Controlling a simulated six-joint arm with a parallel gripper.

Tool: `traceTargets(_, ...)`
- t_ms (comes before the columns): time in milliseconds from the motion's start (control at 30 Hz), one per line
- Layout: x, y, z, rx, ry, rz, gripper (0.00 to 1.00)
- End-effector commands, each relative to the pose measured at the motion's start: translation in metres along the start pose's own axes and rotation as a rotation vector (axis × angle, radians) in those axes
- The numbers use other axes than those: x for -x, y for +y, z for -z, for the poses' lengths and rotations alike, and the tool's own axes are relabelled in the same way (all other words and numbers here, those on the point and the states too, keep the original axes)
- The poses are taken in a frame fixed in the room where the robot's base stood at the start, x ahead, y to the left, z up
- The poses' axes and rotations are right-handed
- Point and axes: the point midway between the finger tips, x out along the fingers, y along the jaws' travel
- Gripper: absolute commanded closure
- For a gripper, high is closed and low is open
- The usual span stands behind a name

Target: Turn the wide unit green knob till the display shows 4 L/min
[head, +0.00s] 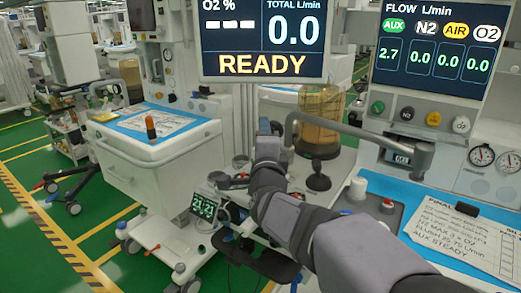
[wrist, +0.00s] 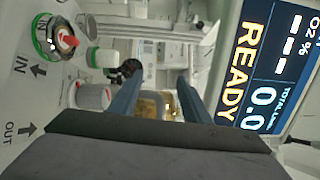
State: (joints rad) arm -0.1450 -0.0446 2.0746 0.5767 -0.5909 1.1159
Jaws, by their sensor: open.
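The right unit's flow display (head: 431,45) reads AUX 2.7 under a green label, with N2, AIR and O2 each at 0.0. Below it is a row of knobs; the green knob (head: 378,107) is at the left end, beside a black, a yellow and a white one. My gripper (head: 271,127) is left of this knob and apart from it, in front of the READY screen's unit. In the wrist view its two fingers (wrist: 157,85) are spread with nothing gripped between them.
The READY screen (head: 263,38) hangs behind my gripper and shows total 0.0. An amber canister (head: 321,118) and a grey horizontal tube arm (head: 365,134) lie between my gripper and the knobs. A written sheet (head: 465,235) lies on the right worktop. Pressure gauges (head: 482,156) sit right of the knobs.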

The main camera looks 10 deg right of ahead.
Motion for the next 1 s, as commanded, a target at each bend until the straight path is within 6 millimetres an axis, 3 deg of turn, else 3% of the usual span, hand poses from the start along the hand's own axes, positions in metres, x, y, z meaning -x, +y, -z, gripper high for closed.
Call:
traceTargets(267,0.002,0.004,-0.006,-0.106,-0.023,-0.014,0.57)
traceTargets(767,0.001,0.002,-0.005,-0.109,-0.022,-0.015,0.57)
traceTargets(867,0.000,-0.004,0.000,-0.091,-0.008,-0.008,0.57)
traceTargets(1000,-0.005,-0.025,0.023,-0.018,0.047,0.017,0.57)
